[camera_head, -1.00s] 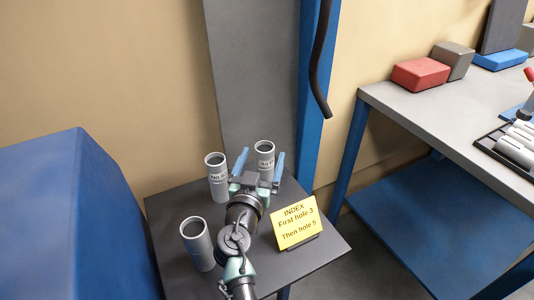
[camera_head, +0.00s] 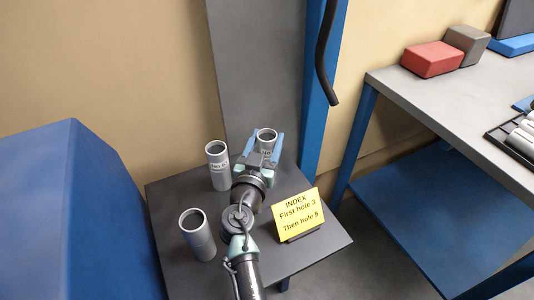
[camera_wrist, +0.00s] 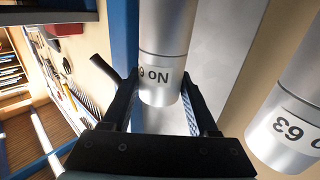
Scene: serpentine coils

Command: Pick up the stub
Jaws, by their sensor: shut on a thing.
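Three grey, open-topped cylindrical stubs stand on a small dark table (camera_head: 325,238). My gripper (camera_head: 264,146) is closed around the back right stub (camera_head: 266,149), with one blue finger on each side. In the wrist view this stub (camera_wrist: 163,45) is between the fingers (camera_wrist: 160,98), its label showing "No 6" and the rest hidden. The back left stub (camera_head: 218,172) stands just left of my gripper; in the wrist view it (camera_wrist: 290,115) shows "63". The third stub (camera_head: 198,236) stands nearer, at front left. Whether the held stub touches the table is hidden.
A yellow sign (camera_head: 296,213) stands right of my arm, reading "First hole 3, Then hole 5". A blue post (camera_head: 320,100) and hanging dark hose (camera_head: 325,60) are behind. A grey workbench (camera_head: 440,110) stands right, a blue block (camera_head: 90,215) left.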

